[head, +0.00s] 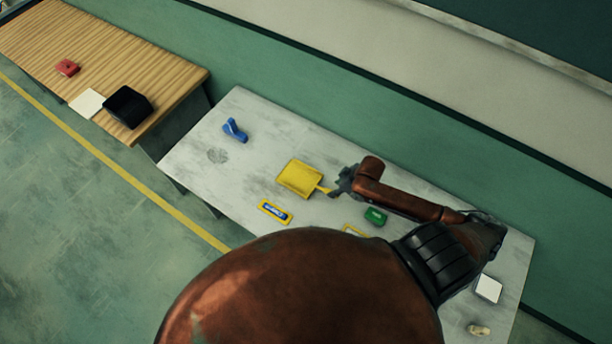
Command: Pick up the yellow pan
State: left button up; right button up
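The yellow pan (301,179) lies on the pale grey table (190,155), with its handle (323,189) pointing right. My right gripper (335,188) is at the end of the handle, its fingers small and dark against it. I cannot tell whether the fingers are around the handle or only beside it, or whether they are closed. The pan appears to rest flat on the table. My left gripper is not in view.
A blue object (235,130) lies left of the pan. A yellow-framed blue label (275,211) is in front, and a green block (376,216) lies right. A white square (488,288) is far right. A wooden table (160,68) holds a black container (128,106).

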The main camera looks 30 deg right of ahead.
aim_at(327, 190)
jog(key=x, duration=0.4)
jog(key=shift+w+a, duration=0.3)
jog(key=shift+w+x, duration=0.2)
jog(key=shift+x, duration=1)
jog(key=shift+a+f, duration=0.15)
jog(key=shift+f, duration=0.15)
jog(key=c, duration=0.8)
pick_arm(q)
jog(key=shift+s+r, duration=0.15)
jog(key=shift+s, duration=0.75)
pick_arm(e)
grip_shut()
